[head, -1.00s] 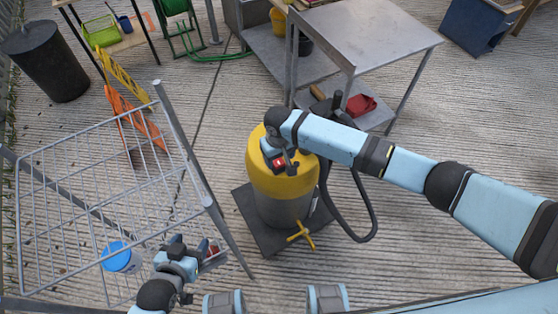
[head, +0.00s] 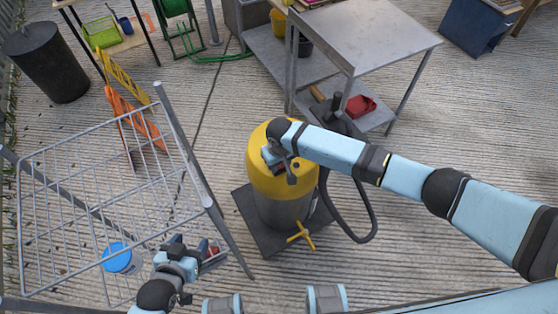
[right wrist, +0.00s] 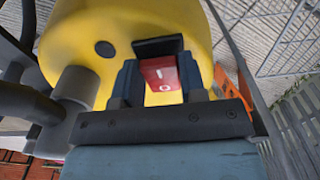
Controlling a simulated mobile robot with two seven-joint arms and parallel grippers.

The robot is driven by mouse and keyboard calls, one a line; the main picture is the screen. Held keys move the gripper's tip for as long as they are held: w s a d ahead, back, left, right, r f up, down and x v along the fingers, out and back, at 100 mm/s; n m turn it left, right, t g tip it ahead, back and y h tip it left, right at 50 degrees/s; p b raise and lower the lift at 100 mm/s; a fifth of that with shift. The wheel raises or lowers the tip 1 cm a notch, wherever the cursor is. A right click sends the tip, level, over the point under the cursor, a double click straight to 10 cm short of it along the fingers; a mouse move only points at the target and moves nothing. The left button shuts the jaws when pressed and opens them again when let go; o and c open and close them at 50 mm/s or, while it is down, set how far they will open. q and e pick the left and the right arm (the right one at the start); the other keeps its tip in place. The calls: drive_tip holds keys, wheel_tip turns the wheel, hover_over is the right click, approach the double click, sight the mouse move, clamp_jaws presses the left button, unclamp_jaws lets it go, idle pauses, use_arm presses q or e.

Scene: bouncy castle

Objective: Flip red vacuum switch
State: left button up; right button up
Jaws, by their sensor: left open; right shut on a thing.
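The vacuum is a yellow-topped canister (head: 262,185) with a grey lower body, standing on a dark square base. Its red switch (right wrist: 162,72), marked with a white line and circle, shows in the right wrist view in front of a black housing (right wrist: 158,46). My right gripper (head: 270,158) is at the vacuum's yellow top, and in the right wrist view its fingers (right wrist: 160,82) are shut on the switch, one on each side. In the head view the gripper hides the switch. My left gripper (head: 212,256) is open, low at the left, away from the vacuum.
A wire rack (head: 100,195) stands at the left beside my left gripper. A metal table (head: 365,38) with a lower shelf is behind the vacuum. A black hose (head: 368,210) curves at the vacuum's right. Concrete floor is clear at the front right.

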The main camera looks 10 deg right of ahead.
drive_tip(key=shift+s+r, duration=0.1)
drive_tip(key=shift+s, duration=0.05)
drive_tip(key=shift+t, duration=0.3)
drive_tip(key=o, duration=0.9)
drive_tip(key=r, duration=0.4)
drive_tip(key=s+r, duration=0.1)
drive_tip(key=r, duration=0.4)
drive_tip(key=r+p, duration=0.1)
drive_tip(key=r, duration=0.3)
drive_tip(key=shift+s+d+r, duration=0.2)
drive_tip(key=shift+s+d, duration=0.05)
drive_tip(key=shift+d, duration=0.1)
